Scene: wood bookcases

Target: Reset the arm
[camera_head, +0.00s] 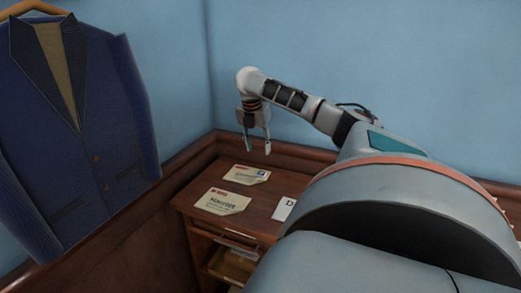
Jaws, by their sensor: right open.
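My right arm comes in from the right and reaches out over a small wooden cabinet (197,211) in the corner. My right gripper (257,149) hangs fingers down, open and empty, above the back part of the cabinet top. It is apart from the papers below it. My left gripper is out of view.
Two printed cards, one at the back (246,174) and one in front (222,201), lie on the cabinet. A white card (284,208) lies at their right. A drawer (231,266) shows below. A blue jacket (85,130) hangs at left. Blue walls close in the corner.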

